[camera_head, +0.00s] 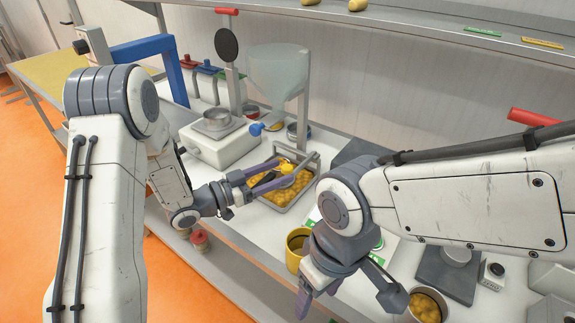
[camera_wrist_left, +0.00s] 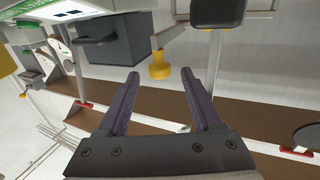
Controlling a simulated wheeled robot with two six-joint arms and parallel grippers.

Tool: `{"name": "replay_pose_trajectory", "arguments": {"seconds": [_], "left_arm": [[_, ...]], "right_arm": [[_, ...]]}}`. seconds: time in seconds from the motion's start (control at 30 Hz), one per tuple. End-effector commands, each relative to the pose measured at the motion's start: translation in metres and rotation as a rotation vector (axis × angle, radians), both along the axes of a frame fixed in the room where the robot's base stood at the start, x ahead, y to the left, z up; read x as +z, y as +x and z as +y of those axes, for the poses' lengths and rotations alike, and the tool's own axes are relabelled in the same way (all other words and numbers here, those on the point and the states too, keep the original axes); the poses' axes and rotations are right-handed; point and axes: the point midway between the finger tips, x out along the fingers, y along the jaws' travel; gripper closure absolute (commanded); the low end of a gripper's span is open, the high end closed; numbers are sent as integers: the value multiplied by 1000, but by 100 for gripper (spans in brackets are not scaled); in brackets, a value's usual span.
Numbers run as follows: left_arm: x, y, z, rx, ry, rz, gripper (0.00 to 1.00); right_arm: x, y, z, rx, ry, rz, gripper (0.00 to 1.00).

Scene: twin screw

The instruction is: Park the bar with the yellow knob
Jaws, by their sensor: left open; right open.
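The yellow knob (camera_wrist_left: 159,67) sits on the end of a pale bar (camera_wrist_left: 167,37) in the left wrist view. In the head view the knob (camera_head: 286,168) shows small at the tray's back, partly hidden by my left gripper. My left gripper (camera_head: 279,171) is open, its two purple fingers pointing at the knob. In the left wrist view the knob lies in line with the gap between the fingertips (camera_wrist_left: 160,75); I cannot tell whether it is between them or just beyond. My right gripper (camera_head: 346,297) is open and empty, low at the front, far from the knob.
A metal tray of yellow-orange pieces (camera_head: 281,204) lies under my left gripper. A hopper (camera_head: 277,70) and a white scale with a pan (camera_head: 217,140) stand behind. A yellow mug (camera_head: 294,256) and a tin (camera_head: 428,305) are near my right gripper. A shelf (camera_head: 400,30) runs above.

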Motion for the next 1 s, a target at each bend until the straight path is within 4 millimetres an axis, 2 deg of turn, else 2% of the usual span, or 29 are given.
{"name": "replay_pose_trajectory", "arguments": {"seconds": [0.03,0.2,0.57,0.6,0.67,0.7,0.77,1.0], "left_arm": [[2,4,-9,-5,0,0,33],[1,14,-25,-2,0,1,33],[0,18,-29,1,0,1,33],[0,18,-29,1,1,1,41],[0,18,-29,2,1,1,64],[0,18,-29,2,1,1,79],[0,18,-29,2,1,1,100],[0,18,-29,2,1,1,100]], "right_arm": [[4,0,0,0,0,0,33],[8,0,0,0,0,0,33],[8,0,0,0,0,0,33],[8,0,0,0,0,0,33],[8,0,0,0,0,0,33],[8,0,0,0,0,0,33],[8,0,0,0,0,0,33],[8,0,0,0,0,0,33]]}}
